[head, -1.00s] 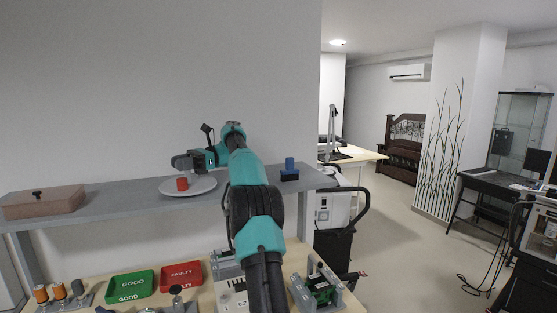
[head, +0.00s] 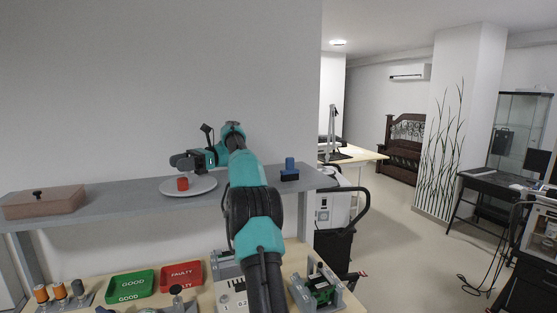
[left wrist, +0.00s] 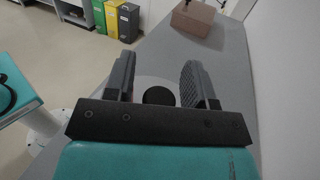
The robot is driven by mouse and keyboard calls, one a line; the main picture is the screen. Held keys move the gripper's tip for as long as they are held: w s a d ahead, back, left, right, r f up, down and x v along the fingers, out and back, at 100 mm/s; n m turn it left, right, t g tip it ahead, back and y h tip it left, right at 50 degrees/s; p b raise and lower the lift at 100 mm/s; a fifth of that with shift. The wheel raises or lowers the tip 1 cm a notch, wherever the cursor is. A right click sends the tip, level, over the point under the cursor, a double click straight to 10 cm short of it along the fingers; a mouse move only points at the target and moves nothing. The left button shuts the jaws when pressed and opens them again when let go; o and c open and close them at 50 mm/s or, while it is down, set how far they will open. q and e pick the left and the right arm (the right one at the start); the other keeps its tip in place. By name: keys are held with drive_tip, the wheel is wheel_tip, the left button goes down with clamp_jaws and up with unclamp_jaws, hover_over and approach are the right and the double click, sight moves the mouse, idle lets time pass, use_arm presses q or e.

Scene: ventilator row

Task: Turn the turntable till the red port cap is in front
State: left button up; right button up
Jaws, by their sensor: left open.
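The turntable is a pale round disc (head: 203,186) on the grey shelf. The red port cap (head: 182,184) stands on it, left of its middle in the head view. My left gripper (head: 178,161) is open above the disc, above and slightly behind the cap in that picture. In the left wrist view its two fingers (left wrist: 158,75) stand apart, with part of the disc (left wrist: 150,82) and a dark round thing (left wrist: 158,96) between them. I cannot tell what that dark thing is. My right gripper is not in view.
A brown lidded box (head: 45,203) stands at the shelf's left end, and a blue thing on a dark base (head: 289,170) at its right end. Below are a green GOOD tray (head: 130,284) and a red FAULTY tray (head: 181,276). The shelf between box and disc is clear.

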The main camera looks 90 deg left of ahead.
use_arm(q)
drive_tip(key=shift+r, duration=0.1)
drive_tip(key=shift+r, duration=1.4)
drive_tip(key=w+d+r, duration=0.1)
drive_tip(key=w+d, duration=0.1)
drive_tip(key=d, duration=0.5)
drive_tip(key=w+d+r, duration=0.1)
drive_tip(key=w+d, duration=0.2)
drive_tip(key=d, duration=0.5)
drive_tip(key=shift+r, duration=0.1)
